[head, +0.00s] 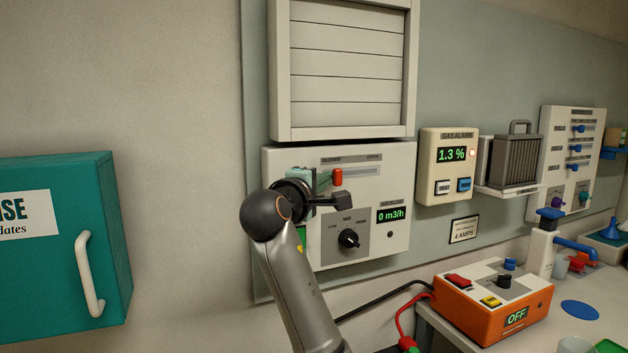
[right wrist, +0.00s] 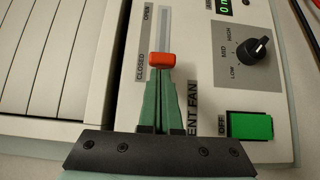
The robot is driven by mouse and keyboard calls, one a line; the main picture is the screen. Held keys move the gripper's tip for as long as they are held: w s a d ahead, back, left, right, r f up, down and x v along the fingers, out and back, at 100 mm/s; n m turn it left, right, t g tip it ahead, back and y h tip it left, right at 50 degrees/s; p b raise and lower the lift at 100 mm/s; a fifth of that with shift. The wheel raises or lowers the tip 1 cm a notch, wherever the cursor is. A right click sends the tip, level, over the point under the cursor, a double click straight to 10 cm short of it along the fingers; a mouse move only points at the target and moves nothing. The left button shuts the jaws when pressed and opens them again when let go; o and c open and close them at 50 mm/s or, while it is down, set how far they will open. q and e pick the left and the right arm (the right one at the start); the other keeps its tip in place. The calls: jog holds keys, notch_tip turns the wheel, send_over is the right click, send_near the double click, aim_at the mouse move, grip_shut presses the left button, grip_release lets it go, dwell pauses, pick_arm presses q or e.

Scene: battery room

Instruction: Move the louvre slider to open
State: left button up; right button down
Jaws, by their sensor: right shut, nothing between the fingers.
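The louvre slider's red knob (head: 337,177) stands at the left end of its slot on the white vent fan panel (head: 290,250). In the right wrist view the red knob (right wrist: 162,60) sits beside the CLOSED label, with the OPEN label at the far end of the slot (right wrist: 164,28). My right gripper (head: 326,178) is shut and empty, just left of the knob. In the right wrist view its green fingertips (right wrist: 160,80) are right against or just behind the knob; I cannot tell if they touch. My left gripper is not in view.
The louvre (head: 342,55) above has its slats closed. A fan dial (head: 349,239) and an airflow display (head: 390,215) reading 0 m3/h are below the slot. A green button (right wrist: 250,126) is near the gripper. A gas alarm (head: 447,170) hangs to the right. A teal cabinet (head: 60,270) is left.

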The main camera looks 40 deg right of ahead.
jog(key=s+d, duration=0.1)
jog(key=d, duration=0.2)
jog(key=s+d+p, duration=0.1)
jog(key=d, duration=0.2)
jog(key=s+d+p, duration=0.1)
jog(key=d, duration=0.2)
jog(key=shift+d, duration=0.2)
jog(key=shift+s+d, duration=0.15)
jog(key=shift+d, duration=0.15)
pick_arm(q)
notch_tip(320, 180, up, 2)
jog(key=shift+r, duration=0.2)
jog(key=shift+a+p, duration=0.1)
jog(key=shift+p, duration=0.2)
